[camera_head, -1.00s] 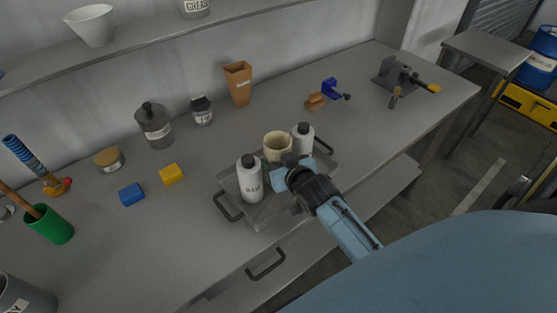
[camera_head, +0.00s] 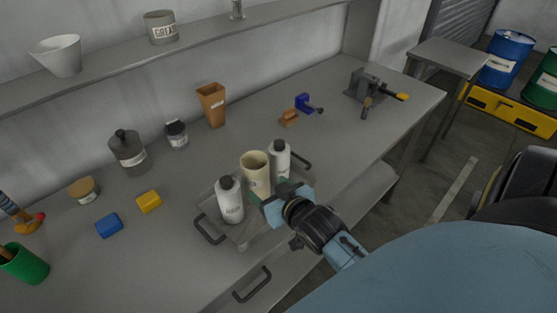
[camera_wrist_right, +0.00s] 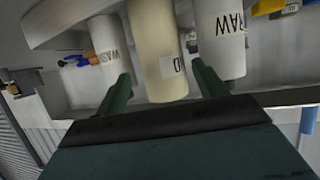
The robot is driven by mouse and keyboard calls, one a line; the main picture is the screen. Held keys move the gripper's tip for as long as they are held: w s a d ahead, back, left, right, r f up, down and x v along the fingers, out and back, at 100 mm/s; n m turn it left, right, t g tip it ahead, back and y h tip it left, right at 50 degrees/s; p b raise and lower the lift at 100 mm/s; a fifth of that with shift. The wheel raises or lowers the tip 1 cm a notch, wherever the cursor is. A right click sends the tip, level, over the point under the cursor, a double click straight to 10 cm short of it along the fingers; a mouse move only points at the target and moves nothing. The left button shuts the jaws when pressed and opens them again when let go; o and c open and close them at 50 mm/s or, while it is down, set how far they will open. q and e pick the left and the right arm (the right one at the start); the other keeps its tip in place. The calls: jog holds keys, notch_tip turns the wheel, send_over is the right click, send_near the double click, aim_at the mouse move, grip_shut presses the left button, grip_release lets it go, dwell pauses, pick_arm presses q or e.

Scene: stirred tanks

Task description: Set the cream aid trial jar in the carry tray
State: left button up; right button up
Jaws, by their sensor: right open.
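The cream jar (camera_head: 256,172) stands upright in the carry tray (camera_head: 245,238), between two white bottles. The fingers also show in the right wrist view (camera_wrist_right: 162,84). One white bottle (camera_head: 229,200), marked RAW in the right wrist view (camera_wrist_right: 221,35), stands left of the jar. Another white bottle (camera_head: 280,160) stands right of it. My left gripper is out of view.
A yellow block (camera_head: 149,202) and a blue block (camera_head: 109,225) lie left of the tray. A dark grey bottle (camera_head: 128,152) and a brown cup (camera_head: 211,104) stand behind. A vise (camera_head: 368,88) stands at the far right. The bench right of the tray is mostly clear.

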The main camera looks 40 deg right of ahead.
jog(key=shift+v, duration=2.1)
